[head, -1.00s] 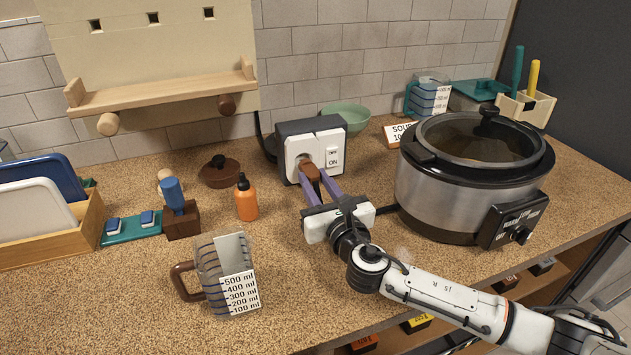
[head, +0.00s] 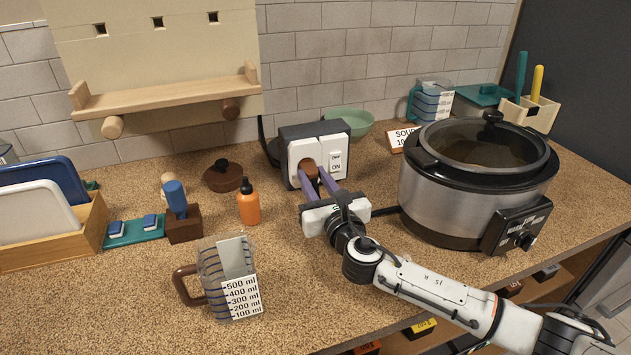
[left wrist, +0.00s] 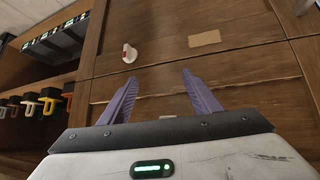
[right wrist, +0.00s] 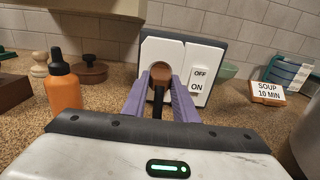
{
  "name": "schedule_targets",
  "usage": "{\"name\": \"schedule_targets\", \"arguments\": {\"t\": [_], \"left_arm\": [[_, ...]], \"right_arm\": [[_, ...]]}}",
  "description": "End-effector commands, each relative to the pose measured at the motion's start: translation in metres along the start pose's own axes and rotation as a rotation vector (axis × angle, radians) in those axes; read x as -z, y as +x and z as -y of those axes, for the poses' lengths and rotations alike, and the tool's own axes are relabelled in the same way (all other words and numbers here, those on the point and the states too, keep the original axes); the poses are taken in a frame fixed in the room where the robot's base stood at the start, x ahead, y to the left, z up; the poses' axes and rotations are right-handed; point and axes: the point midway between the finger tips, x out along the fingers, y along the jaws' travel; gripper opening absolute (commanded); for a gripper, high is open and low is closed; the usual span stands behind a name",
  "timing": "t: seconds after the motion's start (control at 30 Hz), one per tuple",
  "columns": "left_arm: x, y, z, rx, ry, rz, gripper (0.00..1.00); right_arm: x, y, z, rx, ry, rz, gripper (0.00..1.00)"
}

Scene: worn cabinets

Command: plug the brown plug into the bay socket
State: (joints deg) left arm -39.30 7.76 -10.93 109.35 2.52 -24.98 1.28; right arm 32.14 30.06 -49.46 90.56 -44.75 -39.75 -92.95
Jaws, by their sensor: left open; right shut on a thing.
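The brown plug (right wrist: 160,72) is between the purple fingers of my right gripper (right wrist: 160,100), which is shut on it. The plug is at the left plate of the white bay socket (head: 304,150), and its face is against or very close to the plate. Whether its pins are fully in is hidden. A black cord hangs from the plug in the right wrist view. The socket box has an ON/OFF switch (head: 336,161) on its right plate. My left gripper (left wrist: 155,95) is open and empty, facing brown wooden cabinet fronts, and is not in the head view.
A slow cooker (head: 470,190) stands right of my right gripper. An orange bottle (head: 249,203) and a measuring jug (head: 229,275) stand to the left. A green bowl (head: 352,121) sits behind the socket. The counter front centre is clear.

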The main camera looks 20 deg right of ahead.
Motion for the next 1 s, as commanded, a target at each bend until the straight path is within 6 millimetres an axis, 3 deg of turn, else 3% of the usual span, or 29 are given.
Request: {"name": "schedule_targets", "arguments": {"t": [0.03,0.13,0.53,1.0], "left_arm": [[0.0,0.0,0.0,0.0,0.0,-0.001,0.57],[0.001,0.0,0.0,0.0,0.0,-0.001,0.57],[0.001,0.0,0.0,0.0,0.0,-0.002,0.57],[-0.002,0.003,0.001,0.0,0.0,-0.002,0.57]], "right_arm": [[0.0,0.0,0.0,-0.001,0.001,0.0,0.31],[0.0,0.0,0.0,-0.001,0.0,0.0,0.48],[0.001,-0.008,0.0,-0.002,0.0,-0.001,0.48],[0.002,-0.089,0.0,-0.002,0.0,-0.002,0.48]]}}
